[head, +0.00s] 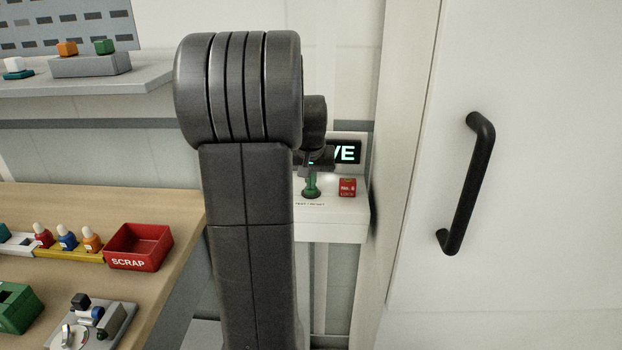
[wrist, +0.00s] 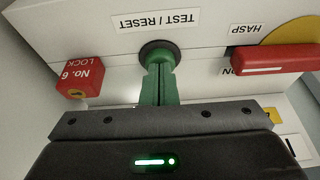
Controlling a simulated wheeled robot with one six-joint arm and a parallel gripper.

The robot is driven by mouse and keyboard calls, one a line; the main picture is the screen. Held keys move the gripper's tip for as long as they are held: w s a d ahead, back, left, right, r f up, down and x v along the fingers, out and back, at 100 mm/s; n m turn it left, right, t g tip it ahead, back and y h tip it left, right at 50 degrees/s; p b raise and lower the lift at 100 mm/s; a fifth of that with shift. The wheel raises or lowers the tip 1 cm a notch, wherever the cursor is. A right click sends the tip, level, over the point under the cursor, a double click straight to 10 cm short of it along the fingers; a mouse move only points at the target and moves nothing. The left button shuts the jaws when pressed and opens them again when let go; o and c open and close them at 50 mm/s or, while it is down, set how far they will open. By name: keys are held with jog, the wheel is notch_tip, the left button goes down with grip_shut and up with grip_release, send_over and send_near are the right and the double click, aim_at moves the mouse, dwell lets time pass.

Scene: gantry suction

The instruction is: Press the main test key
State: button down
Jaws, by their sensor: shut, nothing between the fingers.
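The test key is a round green button in a dark collar (wrist: 158,50), beside a "TEST / RESET" label in the wrist view. In the head view its dark collar (head: 311,195) sits on the white box's top. My gripper (wrist: 158,72) is shut and empty, its narrow green fingers pointing at the key. The fingertips overlap the button in the wrist view and look to be at or against it; I cannot tell if it is pressed down. In the head view my arm hides part of the box, and a lit display (head: 347,152) shows "VE", its left part covered.
A red "No. 6 LOCK" padlock (head: 347,187) sits right of the key. A red handle (wrist: 275,62) near "HASP" shows in the wrist view. A white cabinet door with a black handle (head: 468,185) stands right. A bench with a red scrap bin (head: 138,247) is left.

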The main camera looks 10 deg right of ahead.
jog(key=shift+f+b, duration=0.5)
jog(key=shift+f, duration=0.4)
jog(key=shift+s+a+f, duration=0.1)
jog(key=shift+s+f, duration=0.1)
jog(key=shift+f, duration=0.2)
notch_tip(320, 180, up, 4)
jog(key=p, duration=0.3)
jog(key=shift+r, duration=0.25)
jog(key=d+v, duration=0.1)
jog(key=v, duration=0.9)
jog(key=shift+a+r, duration=0.3)
jog(key=shift+a, duration=0.1)
